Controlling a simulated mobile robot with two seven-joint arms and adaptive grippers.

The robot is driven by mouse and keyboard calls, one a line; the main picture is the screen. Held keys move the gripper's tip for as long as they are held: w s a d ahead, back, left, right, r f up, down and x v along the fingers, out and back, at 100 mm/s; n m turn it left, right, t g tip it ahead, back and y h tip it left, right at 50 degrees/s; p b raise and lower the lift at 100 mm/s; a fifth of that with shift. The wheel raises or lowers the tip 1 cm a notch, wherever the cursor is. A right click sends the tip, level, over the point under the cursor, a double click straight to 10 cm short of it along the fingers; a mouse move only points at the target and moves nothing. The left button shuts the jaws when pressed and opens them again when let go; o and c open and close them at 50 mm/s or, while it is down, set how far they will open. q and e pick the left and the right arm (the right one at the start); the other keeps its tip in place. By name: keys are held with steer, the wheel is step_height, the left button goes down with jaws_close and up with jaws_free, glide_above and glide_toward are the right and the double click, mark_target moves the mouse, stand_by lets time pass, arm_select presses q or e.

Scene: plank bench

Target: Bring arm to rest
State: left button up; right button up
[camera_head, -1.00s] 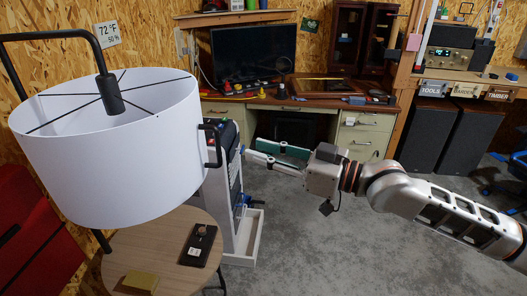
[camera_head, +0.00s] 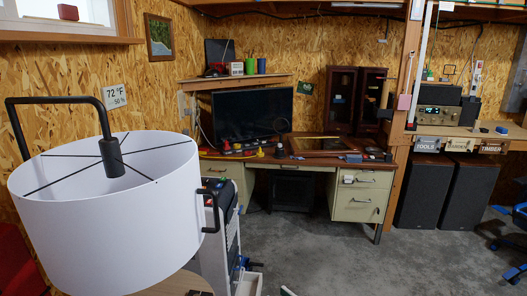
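Only a small pale piece (camera_head: 287,291) shows at the bottom edge of the head view. It looks like the tip of my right gripper or of something at it. The rest of my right arm and gripper is out of view below, so I cannot see whether the fingers are open or shut. My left arm and gripper are not in view.
A large white lampshade (camera_head: 105,215) on a black arm fills the left side, above a round wooden table (camera_head: 172,285). A white cart (camera_head: 218,250) stands beside it. A desk (camera_head: 360,202), a monitor (camera_head: 252,115) and black speakers (camera_head: 424,192) line the back. Grey floor (camera_head: 340,265) is clear.

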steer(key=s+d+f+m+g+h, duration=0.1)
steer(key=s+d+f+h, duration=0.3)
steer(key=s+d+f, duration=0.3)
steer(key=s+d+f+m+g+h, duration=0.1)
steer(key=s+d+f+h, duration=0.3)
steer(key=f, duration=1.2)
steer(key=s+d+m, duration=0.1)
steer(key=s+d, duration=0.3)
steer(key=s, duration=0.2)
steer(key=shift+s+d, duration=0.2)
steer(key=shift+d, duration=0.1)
